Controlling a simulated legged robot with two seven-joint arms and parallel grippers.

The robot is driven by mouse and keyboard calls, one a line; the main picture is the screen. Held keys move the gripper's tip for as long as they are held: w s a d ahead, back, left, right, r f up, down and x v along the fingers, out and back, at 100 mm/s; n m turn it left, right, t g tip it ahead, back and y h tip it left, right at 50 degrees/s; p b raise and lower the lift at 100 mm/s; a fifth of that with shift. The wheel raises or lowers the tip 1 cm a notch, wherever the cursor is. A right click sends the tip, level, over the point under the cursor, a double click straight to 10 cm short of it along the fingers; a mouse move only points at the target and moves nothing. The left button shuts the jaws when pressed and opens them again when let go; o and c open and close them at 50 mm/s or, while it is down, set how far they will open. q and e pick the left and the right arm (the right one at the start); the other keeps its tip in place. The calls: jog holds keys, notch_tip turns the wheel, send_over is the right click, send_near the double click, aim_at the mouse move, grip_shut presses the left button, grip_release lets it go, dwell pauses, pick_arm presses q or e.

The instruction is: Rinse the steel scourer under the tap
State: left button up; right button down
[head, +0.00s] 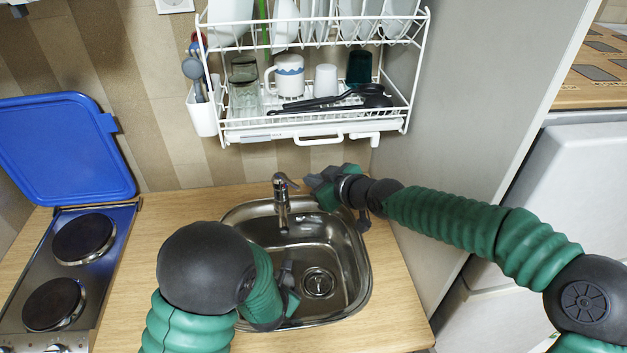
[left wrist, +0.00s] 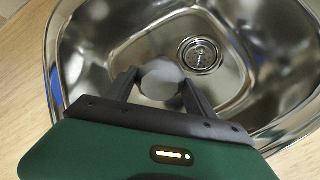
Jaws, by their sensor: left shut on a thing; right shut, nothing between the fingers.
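The steel scourer (left wrist: 161,80) is a blurred grey rounded lump between the fingertips of my left gripper (left wrist: 162,88) in the left wrist view. That gripper is shut on it, over the sink basin (left wrist: 118,25). In the head view my left gripper (head: 288,290) is low in the sink, left of the drain, and the scourer cannot be made out there. The chrome tap (head: 282,207) stands at the sink's back edge. No water stream can be made out. My right gripper (head: 312,182) is shut and empty, just right of the tap's lever; I cannot tell if they touch.
A white dish rack (head: 315,130) with cups and plates hangs above the tap. A hob (head: 70,265) with its blue lid (head: 65,150) raised is at the left. A grey panel (head: 450,110) bounds the right. Bare wooden worktop (head: 170,205) surrounds the sink.

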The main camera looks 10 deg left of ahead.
pick_arm(q)
jog(key=p+v, duration=0.2)
jog(key=v, duration=0.4)
jog(key=shift+s+a+f, duration=0.2)
jog(key=shift+s, duration=0.35)
jog(key=shift+r, duration=0.1)
dwell(0.7)
